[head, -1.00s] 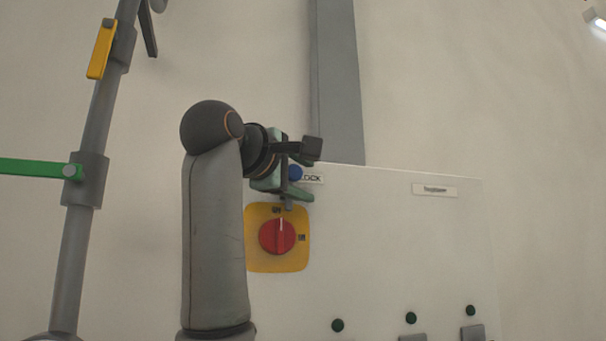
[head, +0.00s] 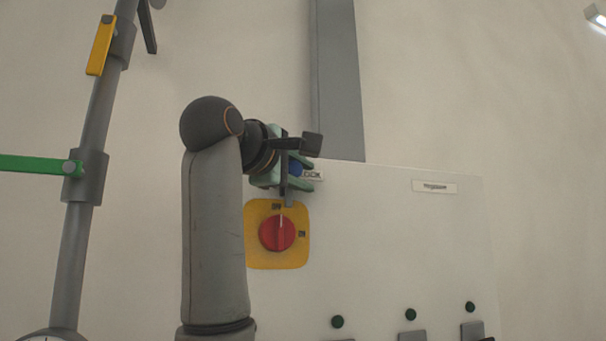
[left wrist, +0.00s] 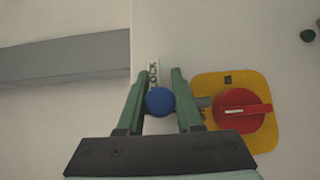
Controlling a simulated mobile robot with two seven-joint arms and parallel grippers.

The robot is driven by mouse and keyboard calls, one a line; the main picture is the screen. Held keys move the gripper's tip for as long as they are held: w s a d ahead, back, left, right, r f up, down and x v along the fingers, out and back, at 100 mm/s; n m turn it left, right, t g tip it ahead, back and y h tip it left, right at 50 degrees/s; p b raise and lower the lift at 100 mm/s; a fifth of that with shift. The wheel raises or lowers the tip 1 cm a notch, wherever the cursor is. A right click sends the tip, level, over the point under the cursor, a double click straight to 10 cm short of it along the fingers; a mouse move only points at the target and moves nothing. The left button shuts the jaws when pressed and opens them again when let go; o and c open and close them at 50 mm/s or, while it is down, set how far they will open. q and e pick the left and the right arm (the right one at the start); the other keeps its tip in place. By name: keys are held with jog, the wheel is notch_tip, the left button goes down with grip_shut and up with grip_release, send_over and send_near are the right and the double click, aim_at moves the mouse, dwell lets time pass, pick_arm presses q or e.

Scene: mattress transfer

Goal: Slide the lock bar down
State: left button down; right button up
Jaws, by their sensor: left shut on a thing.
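The lock bar's round blue knob (head: 296,169) is at the top left of the white panel, beside the "LOCK" label (head: 312,174). In the left wrist view the knob (left wrist: 160,101) sits between my two green fingers. My left gripper (head: 303,173) is shut on it. The grey lower end of the bar (head: 288,199) shows below the fingers, at the top edge of the yellow switch plate. The rest of the bar is hidden behind my gripper. My right gripper is not in view.
A red rotary switch (head: 277,233) on a yellow plate (head: 255,260) is just below the bar, its white mark pointing up. Several green buttons (head: 410,314) line the panel's lower part. A grey duct (head: 337,80) rises behind the panel. A pole with coloured levers stands left.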

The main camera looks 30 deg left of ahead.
pick_arm(q)
jog(key=shift+f, duration=0.15)
dwell(0.7)
notch_tip(320, 180, down, 6)
jog(key=b, duration=0.5)
jog(key=shift+r, duration=0.2)
jog(key=shift+w, duration=0.15)
jog(key=c, duration=1)
grip_release()
jog(key=shift+f, duration=0.1)
jog(key=o, duration=0.4)
jog(key=shift+r, duration=0.2)
jog(key=shift+s, duration=0.2)
jog(key=s+d+b, duration=0.1)
jog(key=s+b, duration=0.2)
jog(key=s, duration=0.9)
jog(key=shift+s+b, duration=0.2)
jog(key=shift+b, duration=0.15)
